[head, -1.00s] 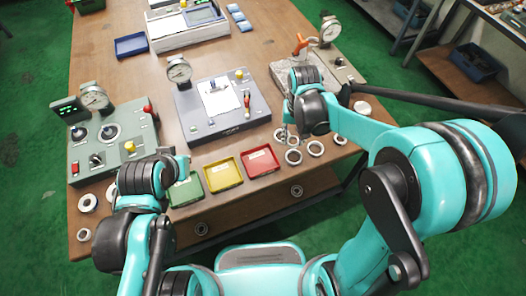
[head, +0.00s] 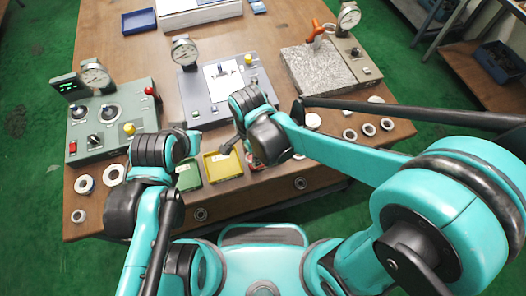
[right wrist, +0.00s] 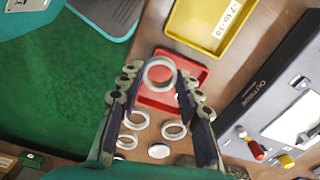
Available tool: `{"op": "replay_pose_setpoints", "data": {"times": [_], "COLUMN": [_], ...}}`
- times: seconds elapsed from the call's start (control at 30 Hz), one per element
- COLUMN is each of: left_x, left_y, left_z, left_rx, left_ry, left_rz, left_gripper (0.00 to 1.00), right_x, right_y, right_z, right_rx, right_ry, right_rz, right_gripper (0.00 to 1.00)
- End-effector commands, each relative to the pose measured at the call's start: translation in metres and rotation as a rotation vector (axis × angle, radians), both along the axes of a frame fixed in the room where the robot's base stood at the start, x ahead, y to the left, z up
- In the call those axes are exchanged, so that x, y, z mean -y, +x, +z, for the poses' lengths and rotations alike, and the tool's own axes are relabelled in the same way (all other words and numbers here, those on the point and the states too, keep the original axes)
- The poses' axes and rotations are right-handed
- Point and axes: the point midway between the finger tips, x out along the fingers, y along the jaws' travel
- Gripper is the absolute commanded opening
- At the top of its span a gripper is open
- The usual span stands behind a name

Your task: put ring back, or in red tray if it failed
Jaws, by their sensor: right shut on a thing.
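My right gripper (right wrist: 158,74) is shut on a pale metal ring (right wrist: 147,76), held between its fingertips in the right wrist view. The red tray (right wrist: 189,66) lies behind and below the ring in that view; I cannot tell the height between them. In the head view my right gripper (head: 231,147) is over the tray row, near the yellow tray (head: 224,167). My arm hides most of the red tray there, and the held ring cannot be made out. My left gripper (head: 187,141) is beside the green tray (head: 188,177); its fingers are unclear.
Several loose rings (head: 350,135) lie at the table's right, and more (head: 84,183) at the left. A green-grey gauge box (head: 112,130) stands left, a grey gauge unit (head: 208,88) mid-table, a stone plate with a gauge (head: 318,70) at right. A blue tray (head: 139,21) is farther back.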

Motion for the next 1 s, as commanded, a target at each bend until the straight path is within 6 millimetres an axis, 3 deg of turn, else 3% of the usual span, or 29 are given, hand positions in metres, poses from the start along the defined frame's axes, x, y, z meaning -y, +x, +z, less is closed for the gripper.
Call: {"op": "replay_pose_setpoints", "data": {"times": [0.1, 0.3, 0.47, 0.7, 1.0], "left_x": [0.000, 0.000, 0.000, 0.000, 0.000], "left_y": [0.000, 0.000, 0.000, 0.000, 0.000], "left_z": [-0.016, -0.025, -0.028, -0.048, -0.046], "left_rx": [0.000, 0.000, 0.000, 0.000, 0.000], "left_ry": [0.000, 0.000, 0.000, 0.000, 0.000], "left_rz": [0.000, 0.000, 0.000, 0.000, 0.000], "left_gripper": [0.00, 0.00, 0.00, 0.00, 0.00], "right_x": [0.015, 0.030, 0.033, 0.032, 0.032], "right_y": [0.026, 0.050, 0.055, 0.054, 0.054], "right_z": [-0.022, -0.037, -0.044, -0.078, -0.079], "right_rx": [0.000, 0.000, 0.000, 0.000, 0.000], "right_ry": [0.000, 0.000, 0.000, 0.000, 0.000], "right_rz": [-0.006, -0.001, 0.002, 0.002, 0.002], "right_gripper": [0.00, 0.00, 0.00, 0.00, 0.00]}}
